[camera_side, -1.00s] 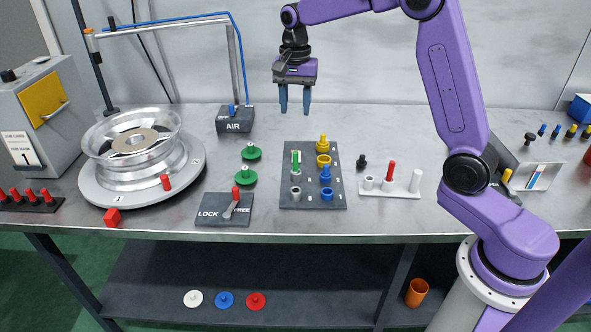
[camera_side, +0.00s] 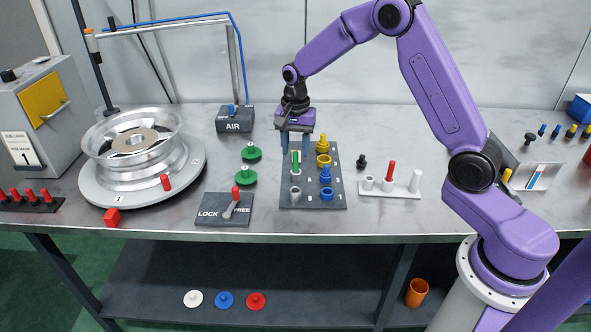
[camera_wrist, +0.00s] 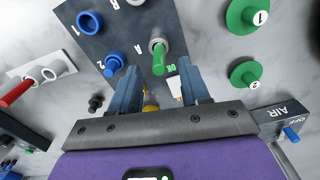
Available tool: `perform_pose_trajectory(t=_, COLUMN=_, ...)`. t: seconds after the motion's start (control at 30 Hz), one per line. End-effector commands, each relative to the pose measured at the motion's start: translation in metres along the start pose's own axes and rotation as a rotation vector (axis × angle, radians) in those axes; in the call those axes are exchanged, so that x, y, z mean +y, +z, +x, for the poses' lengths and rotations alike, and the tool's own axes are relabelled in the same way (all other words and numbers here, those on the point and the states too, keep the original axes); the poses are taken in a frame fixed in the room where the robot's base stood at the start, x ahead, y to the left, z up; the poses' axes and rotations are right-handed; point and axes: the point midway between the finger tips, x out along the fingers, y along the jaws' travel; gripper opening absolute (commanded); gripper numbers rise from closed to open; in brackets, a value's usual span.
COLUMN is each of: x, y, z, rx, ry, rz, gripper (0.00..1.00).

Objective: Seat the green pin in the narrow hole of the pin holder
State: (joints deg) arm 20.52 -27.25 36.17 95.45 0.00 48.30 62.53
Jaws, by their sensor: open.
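The green pin (camera_side: 296,158) stands upright in a pale collar on the dark board (camera_side: 312,196). It also shows in the wrist view (camera_wrist: 159,60), between and just beyond my fingertips. My gripper (camera_side: 296,148) is open, pointing down over the pin, with a finger on either side; I cannot tell whether they touch it. My gripper also shows in the wrist view (camera_wrist: 160,72). The white pin holder (camera_side: 388,193) stands right of the board. It has a short open socket at left, a red pin (camera_side: 391,171) in the middle and a taller white post at right.
The board also carries yellow parts (camera_side: 323,144), blue parts (camera_side: 326,174) and a grey socket (camera_side: 295,193) close to the green pin. Green knobs (camera_side: 246,178) and a lock lever box (camera_side: 224,212) lie left. A small black knob (camera_side: 361,161) stands behind the pin holder.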

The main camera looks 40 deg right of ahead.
Motion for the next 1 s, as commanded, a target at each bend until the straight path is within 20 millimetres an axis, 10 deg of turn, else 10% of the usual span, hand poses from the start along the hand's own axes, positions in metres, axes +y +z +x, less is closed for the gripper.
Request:
perform_pose_trajectory(t=0.67, x=0.001, y=0.003, z=0.049, rx=0.000, ry=0.001, rz=0.000, gripper=0.46)
perform_pose_trajectory(t=0.8, x=0.001, y=0.003, z=0.049, rx=0.000, ry=0.001, rz=0.000, gripper=0.01)
perform_pose_trajectory(t=1.0, x=0.000, y=0.003, z=0.049, rx=0.000, ry=0.000, rz=0.000, gripper=0.00)
